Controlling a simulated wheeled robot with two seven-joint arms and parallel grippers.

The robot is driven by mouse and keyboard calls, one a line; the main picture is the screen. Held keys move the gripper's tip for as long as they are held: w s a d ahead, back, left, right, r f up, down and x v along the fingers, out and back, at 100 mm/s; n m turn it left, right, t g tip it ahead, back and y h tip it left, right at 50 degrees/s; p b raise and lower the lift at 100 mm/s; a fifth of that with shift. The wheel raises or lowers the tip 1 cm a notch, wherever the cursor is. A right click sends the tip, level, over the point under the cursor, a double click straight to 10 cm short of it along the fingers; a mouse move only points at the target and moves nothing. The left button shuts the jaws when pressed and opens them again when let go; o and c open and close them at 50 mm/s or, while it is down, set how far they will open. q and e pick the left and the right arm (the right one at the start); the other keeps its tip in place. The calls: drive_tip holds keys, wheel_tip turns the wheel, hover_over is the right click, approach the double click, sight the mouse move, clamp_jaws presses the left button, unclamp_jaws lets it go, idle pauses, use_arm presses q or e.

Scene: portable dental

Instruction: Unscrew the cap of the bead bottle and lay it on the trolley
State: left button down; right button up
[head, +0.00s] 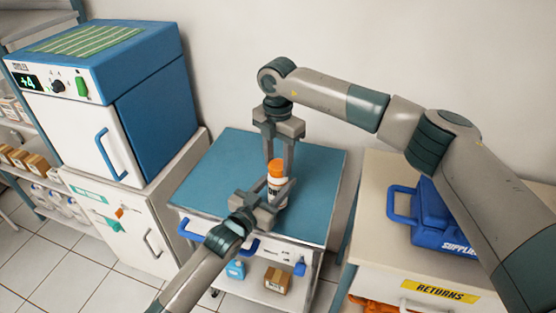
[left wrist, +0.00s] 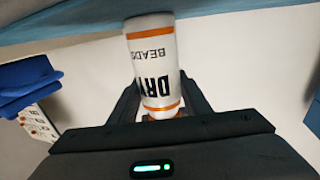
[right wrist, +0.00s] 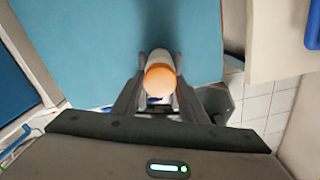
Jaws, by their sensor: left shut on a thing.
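The bead bottle (head: 276,189) is white with orange bands and an orange cap (head: 275,167), and stands upright over the blue-topped trolley (head: 318,185). My left gripper (head: 280,193) is shut on the bottle's body from the front. In the left wrist view the bottle (left wrist: 153,65) shows its DRY BEADS label upside down between the fingers. My right gripper (head: 279,165) points down from above, its fingers apart on either side of the cap. The right wrist view shows the cap (right wrist: 160,79) between these fingers, which look open. Whether the bottle's base touches the trolley is hidden.
A blue and white oven (head: 110,120) stands on a cabinet at the left. A returns cabinet (head: 385,240) with a blue supply case (head: 440,222) is at the right. The trolley top is clear around the bottle. A blue bottle (head: 236,268) and cardboard box (head: 277,279) sit on its lower shelf.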

drive_tip(key=c, duration=0.4)
